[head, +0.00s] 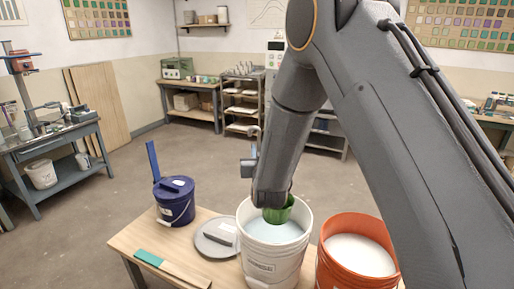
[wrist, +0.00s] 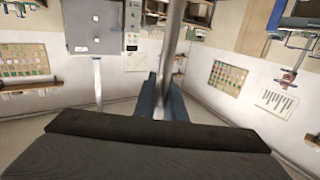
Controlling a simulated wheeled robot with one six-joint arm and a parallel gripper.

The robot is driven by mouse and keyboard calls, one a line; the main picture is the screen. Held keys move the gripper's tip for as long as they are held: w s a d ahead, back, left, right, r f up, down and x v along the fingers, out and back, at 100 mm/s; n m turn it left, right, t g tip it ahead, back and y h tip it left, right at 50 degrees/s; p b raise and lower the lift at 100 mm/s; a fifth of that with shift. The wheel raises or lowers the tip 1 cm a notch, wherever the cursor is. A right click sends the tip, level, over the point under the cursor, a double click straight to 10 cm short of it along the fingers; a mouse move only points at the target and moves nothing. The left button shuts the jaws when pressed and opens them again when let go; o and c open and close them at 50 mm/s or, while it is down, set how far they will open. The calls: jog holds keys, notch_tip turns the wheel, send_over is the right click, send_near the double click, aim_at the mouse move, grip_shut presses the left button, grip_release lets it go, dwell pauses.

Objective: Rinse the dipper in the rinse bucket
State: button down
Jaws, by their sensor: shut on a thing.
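A white bucket (head: 275,262) with pale bluish liquid stands on the wooden table; its label is too small to read. The green cup of the dipper (head: 280,212) is inside the bucket's rim outline, partly hidden behind my arm. I cannot tell whether it touches the liquid. My gripper (head: 252,163), mostly hidden by my wrist, is shut on the dipper's handle, whose hooked top (head: 256,131) sticks up above. In the wrist view the grey metal handle (wrist: 176,45) runs between the two blue-grey fingers.
An orange bucket (head: 335,272) with white liquid stands close on the right. A grey round lid (head: 211,247) lies left of the white bucket. A dark blue lidded bucket (head: 175,207) stands farther left. A green-and-wood stick (head: 180,272) lies at the table's front left.

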notch_tip(320, 180, down, 21)
jog(key=w+d+g+b, duration=0.1)
jog(key=w+b, duration=0.1)
jog(key=b, duration=0.9)
jog(key=shift+r+m, duration=0.15)
jog(key=shift+m, duration=0.15)
jog(key=shift+w, duration=0.1)
dwell(2.9)
